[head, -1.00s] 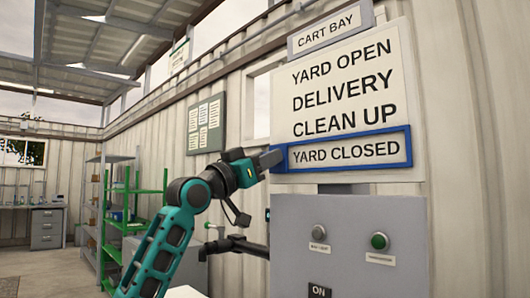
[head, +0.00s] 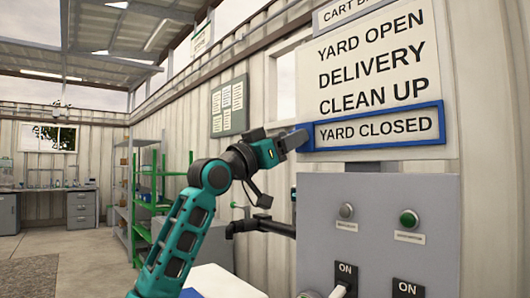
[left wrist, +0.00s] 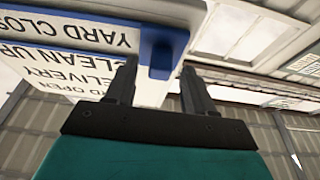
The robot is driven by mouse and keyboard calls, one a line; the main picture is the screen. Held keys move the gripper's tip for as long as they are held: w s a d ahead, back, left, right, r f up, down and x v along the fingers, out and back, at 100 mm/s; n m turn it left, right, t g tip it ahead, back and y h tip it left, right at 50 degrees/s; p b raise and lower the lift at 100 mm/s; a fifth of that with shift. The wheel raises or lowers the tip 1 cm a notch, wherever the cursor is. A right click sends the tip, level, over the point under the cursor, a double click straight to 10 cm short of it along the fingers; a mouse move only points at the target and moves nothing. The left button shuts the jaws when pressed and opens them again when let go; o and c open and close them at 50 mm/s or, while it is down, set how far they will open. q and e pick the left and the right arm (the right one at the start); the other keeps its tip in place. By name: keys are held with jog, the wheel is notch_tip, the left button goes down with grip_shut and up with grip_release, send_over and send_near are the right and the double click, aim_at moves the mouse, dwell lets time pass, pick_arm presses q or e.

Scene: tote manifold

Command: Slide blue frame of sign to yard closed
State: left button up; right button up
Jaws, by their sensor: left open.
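The white sign (head: 375,60) lists YARD OPEN, DELIVERY, CLEAN UP and YARD CLOSED. The blue frame (head: 380,144) surrounds the bottom line, YARD CLOSED, in the head view. In the left wrist view the sign appears upside down, and a blue tab of the frame (left wrist: 162,50) stands out between my fingers. My left gripper (head: 298,141) is at the left end of the frame. It is open, with one finger on either side of the tab in the left wrist view (left wrist: 159,72). Contact with the tab cannot be told. My right gripper is not in view.
Below the sign is a grey control box (head: 378,225) with a green button (head: 408,218) and ON switches. A black bracket (head: 262,224) juts out left of it. A green shelf (head: 150,195) stands further back at left.

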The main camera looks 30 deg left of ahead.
pick_arm(q)
jog(key=b+v, duration=0.2)
jog(key=v, duration=0.9)
jog(key=shift+s+a+f, duration=0.15)
jog(key=shift+f, duration=0.05)
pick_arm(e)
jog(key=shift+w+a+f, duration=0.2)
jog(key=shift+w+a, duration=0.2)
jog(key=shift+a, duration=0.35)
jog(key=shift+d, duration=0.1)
